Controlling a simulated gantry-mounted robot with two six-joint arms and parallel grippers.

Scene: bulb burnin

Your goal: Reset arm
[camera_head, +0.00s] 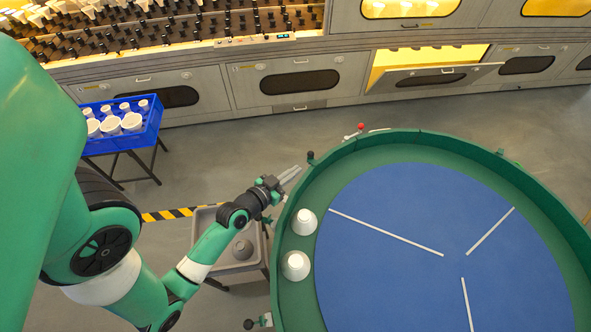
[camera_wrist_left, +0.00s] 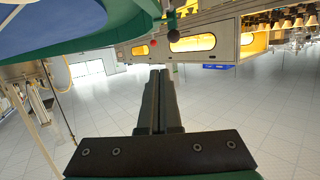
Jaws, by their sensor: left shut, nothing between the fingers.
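My left gripper (camera_head: 290,174) is shut and empty at the left rim of the round green table. In the left wrist view its two fingers (camera_wrist_left: 158,72) lie together with nothing between them, pointing out over open floor. My left arm comes in from the left side of the head view. My right gripper does not show in either view.
The round table (camera_head: 297,186) has a blue top with white divider strips, and two white bulbs (camera_head: 304,222) (camera_head: 296,265) stand on its green border. A grey bin (camera_head: 206,222), a blue crate (camera_head: 97,147) of bulbs and an oven wall with one open door (camera_head: 432,77) surround clear floor.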

